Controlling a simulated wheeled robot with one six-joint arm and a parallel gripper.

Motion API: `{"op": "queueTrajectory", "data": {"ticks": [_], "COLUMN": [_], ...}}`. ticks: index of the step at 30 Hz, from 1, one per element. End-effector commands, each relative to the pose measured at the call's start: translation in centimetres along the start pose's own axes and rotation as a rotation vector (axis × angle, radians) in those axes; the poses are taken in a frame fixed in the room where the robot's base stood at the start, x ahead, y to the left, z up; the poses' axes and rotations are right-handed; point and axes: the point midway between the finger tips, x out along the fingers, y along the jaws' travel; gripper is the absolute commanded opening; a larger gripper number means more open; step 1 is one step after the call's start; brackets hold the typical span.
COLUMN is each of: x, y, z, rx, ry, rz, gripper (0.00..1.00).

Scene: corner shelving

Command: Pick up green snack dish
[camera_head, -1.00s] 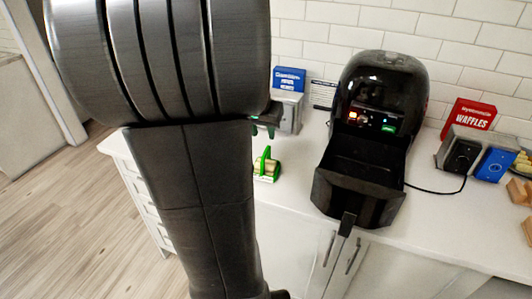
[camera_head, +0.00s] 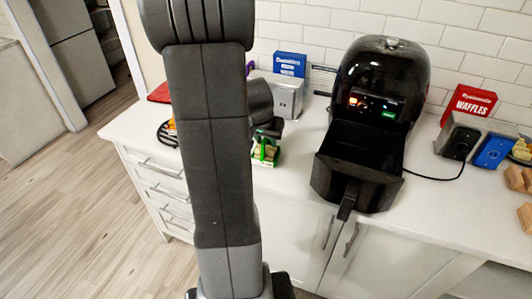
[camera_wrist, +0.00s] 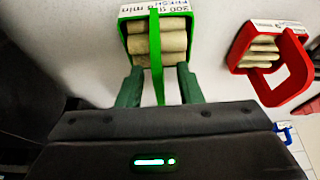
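The green snack dish (camera_wrist: 137,42) is a small green-rimmed holder with pale rolled snacks and a tall green handle. It stands on the white counter, and in the head view the dish (camera_head: 262,153) is just right of my arm. My gripper (camera_wrist: 158,84) is open, with its two fingers on either side of the green handle and gaps between. In the head view my gripper (camera_head: 268,134) is over the dish. The wrist body hides the lower part of the handle.
A similar red snack dish (camera_wrist: 261,57) stands to the right in the wrist view. A black air fryer (camera_head: 382,90) with its drawer (camera_head: 352,185) out stands right of the green dish. A toaster (camera_head: 287,97) is behind, and a black wire rack (camera_head: 168,134) is left of my arm.

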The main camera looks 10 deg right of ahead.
Motion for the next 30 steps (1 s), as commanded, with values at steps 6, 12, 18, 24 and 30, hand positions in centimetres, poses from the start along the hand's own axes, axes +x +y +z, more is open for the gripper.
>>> {"op": "queueTrajectory", "data": {"ticks": [6,12,18,24,30], "x": [1.6,1.7,1.7,1.6,1.6], "y": [0.0,0.0,0.0,0.0,0.0], "z": [0.0,0.0,0.0,0.0,-0.1], "rx": [0.001,0.001,0.001,0.000,0.000], "ry": [0.000,0.001,0.001,0.001,0.001], "rz": [-0.001,-0.001,-0.001,-0.001,-0.002], "gripper": [0.33,0.33,0.01,0.00,0.00]}}
